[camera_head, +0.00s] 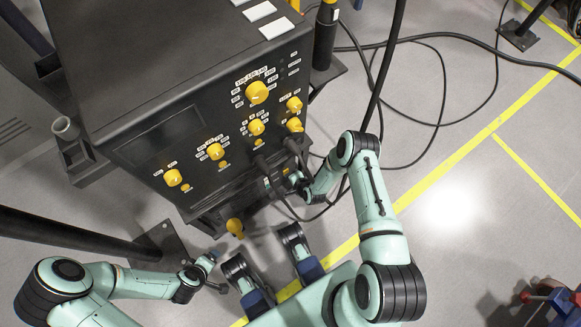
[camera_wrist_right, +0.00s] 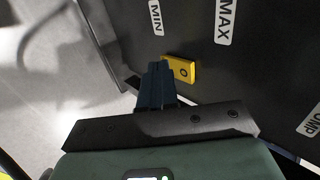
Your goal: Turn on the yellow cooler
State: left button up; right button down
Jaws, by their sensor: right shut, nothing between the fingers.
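A dark machine cabinet (camera_head: 180,60) carries a black front panel with several yellow knobs (camera_head: 257,92). I cannot read which control is the cooler in the head view. In the right wrist view a small yellow switch (camera_wrist_right: 181,69) with a round mark sits on the panel near the labels MIN and MAX. My right gripper (camera_wrist_right: 160,72) is shut and empty, its fingertips at the switch's left edge; I cannot tell whether they touch. In the head view it (camera_head: 268,183) is at the panel's lower right. My left gripper (camera_head: 213,262) hangs low, left of the panel's base, its fingers too small to judge.
A yellow knob-like part (camera_head: 235,227) sticks out below the panel. Black cables (camera_head: 440,118) run across the floor on the right. A dark pole with a foot plate (camera_head: 160,243) stands at the lower left. Yellow-taped floor (camera_head: 480,150) to the right is mostly open.

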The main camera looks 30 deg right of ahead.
pick_arm(q)
jog(key=shift+s+f, duration=0.1)
jog(key=shift+s, duration=0.1)
jog(key=shift+r+p, duration=0.6)
jog(key=shift+p, duration=0.05)
pick_arm(e)
jog(key=shift+r, duration=0.8)
jog(key=shift+w, duration=0.1)
